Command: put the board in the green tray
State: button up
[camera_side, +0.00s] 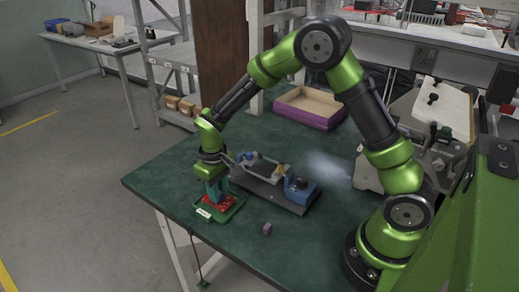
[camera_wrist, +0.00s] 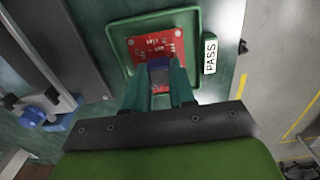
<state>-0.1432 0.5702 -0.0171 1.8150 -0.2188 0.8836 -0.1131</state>
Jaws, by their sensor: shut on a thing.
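The board (camera_wrist: 165,44) is a red circuit board with a dark blue part near its lower edge. In the wrist view it lies within the outline of the green tray (camera_wrist: 118,40), which carries a PASS label (camera_wrist: 210,56). My gripper (camera_wrist: 160,75) is shut on the board at the blue part. In the side view my gripper (camera_side: 217,194) points down over the green tray (camera_side: 232,212), with the red board (camera_side: 222,203) just under it. I cannot tell whether the board rests on the tray's floor.
A grey and blue fixture (camera_side: 280,188) stands right of the tray. A small purple block (camera_side: 267,229) lies nearer the front. A purple-sided box (camera_side: 308,112) stands at the back. The table's left edge is close to the tray.

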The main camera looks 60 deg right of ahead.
jog(key=o, duration=0.9)
jog(key=shift+f, duration=0.15)
notch_tip(320, 180, up, 13)
jog(key=shift+s+d+r+m+t+y, duration=0.5)
jog(key=shift+s+r+t, duration=0.85)
jog(key=shift+s, duration=1.75)
jog(key=shift+s+d+r+m+t+y, duration=0.2)
jog(key=shift+s+r+m+t, duration=1.15)
jog(key=shift+s, duration=1.7)
jog(key=shift+s+d+r+m+t+y, duration=0.25)
jog(key=shift+s+r+t, duration=0.65)
jog(key=shift+s+r, duration=1.6)
jog(key=shift+s+d+f, duration=0.15)
jog(key=shift+s+f, duration=0.4)
jog(key=shift+f, duration=0.05)
